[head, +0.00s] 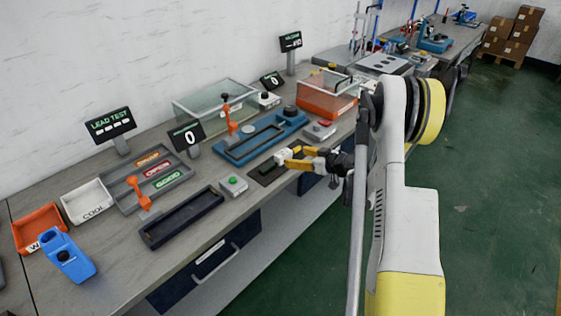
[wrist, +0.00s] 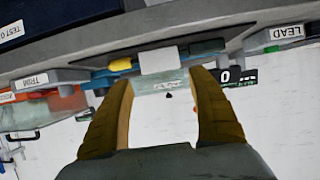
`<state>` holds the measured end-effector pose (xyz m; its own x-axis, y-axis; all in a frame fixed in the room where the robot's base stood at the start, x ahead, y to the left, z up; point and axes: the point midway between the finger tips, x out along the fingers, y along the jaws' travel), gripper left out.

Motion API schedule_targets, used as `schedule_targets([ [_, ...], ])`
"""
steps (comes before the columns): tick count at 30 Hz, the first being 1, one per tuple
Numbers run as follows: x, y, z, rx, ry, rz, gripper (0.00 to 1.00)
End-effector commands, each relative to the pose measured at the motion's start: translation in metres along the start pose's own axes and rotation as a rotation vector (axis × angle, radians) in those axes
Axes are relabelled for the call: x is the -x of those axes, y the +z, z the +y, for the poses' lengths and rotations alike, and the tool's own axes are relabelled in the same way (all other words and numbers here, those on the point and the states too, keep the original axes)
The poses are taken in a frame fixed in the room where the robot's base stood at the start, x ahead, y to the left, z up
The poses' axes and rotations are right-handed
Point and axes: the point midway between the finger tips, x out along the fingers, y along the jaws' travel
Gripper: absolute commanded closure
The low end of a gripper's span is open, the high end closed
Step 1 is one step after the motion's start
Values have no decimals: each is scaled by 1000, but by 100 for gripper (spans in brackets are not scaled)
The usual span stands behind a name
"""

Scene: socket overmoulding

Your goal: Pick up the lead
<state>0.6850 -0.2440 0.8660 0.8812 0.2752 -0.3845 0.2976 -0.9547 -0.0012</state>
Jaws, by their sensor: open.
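My gripper (head: 290,158) is over the bench's front edge, beside a flat black mat (head: 262,178). Its two yellow fingers are open. A small white block (head: 281,156) shows at the fingertips; in the wrist view the white block (wrist: 158,60) lies ahead, in line with the gap between the fingers (wrist: 162,80). A yellow piece (wrist: 120,64) and a dark piece (wrist: 207,47) lie on either side of it. These pieces may be parts of the lead; I cannot tell for certain. No grasp on them shows.
A green-button box (head: 233,185) and a long dark tray (head: 182,217) are to the left. A blue fixture (head: 262,137) with an orange lever stands behind. A red-button box (head: 320,130) is close behind the gripper. Floor space lies at right.

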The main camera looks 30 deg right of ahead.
Motion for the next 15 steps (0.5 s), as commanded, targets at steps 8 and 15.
schedule_targets([
  [8,-30,3,-2,2,-2,1,32],
  [15,-60,2,-2,1,0,1,32],
])
